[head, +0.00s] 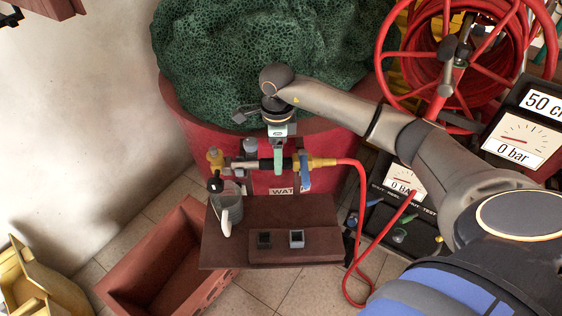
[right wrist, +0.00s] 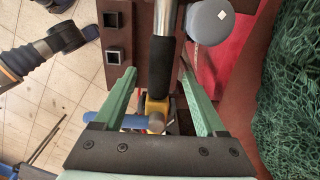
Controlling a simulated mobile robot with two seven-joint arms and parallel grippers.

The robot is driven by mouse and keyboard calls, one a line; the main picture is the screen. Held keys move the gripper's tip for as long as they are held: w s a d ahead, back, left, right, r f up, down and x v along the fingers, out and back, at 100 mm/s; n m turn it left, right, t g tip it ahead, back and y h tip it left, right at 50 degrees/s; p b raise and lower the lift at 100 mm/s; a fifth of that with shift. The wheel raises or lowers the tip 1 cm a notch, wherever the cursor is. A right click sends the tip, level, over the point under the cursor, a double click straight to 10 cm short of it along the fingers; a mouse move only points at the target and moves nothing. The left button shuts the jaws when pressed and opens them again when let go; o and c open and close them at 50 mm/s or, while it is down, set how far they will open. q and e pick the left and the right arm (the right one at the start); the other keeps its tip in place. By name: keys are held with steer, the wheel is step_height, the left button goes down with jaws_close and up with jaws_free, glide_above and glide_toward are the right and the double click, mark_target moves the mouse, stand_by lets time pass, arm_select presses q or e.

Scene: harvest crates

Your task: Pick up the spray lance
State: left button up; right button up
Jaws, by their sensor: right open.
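The spray lance (head: 268,164) lies level in front of the red tub, above the dark brown shelf. It has a metal tube, a black grip and a yellow fitting joined to a red hose. My right gripper (head: 278,165) points down over it from the tub side. In the right wrist view, the lance's black grip (right wrist: 162,66) runs between the two open green fingers (right wrist: 158,74), with a visible gap on each side. The yellow fitting and a blue lever (right wrist: 137,122) show nearer the palm. My left gripper is not in view.
The red tub (head: 330,165) with dark green netting (head: 270,50) stands behind. An empty red-brown crate (head: 165,262) is lower left. A red hose reel (head: 385,50) and gauges are right.

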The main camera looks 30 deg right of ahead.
steer(key=shift+f, duration=0.7)
steer(key=shift+c, duration=0.3)
jaws_close()
steer(key=shift+r, duration=0.1)
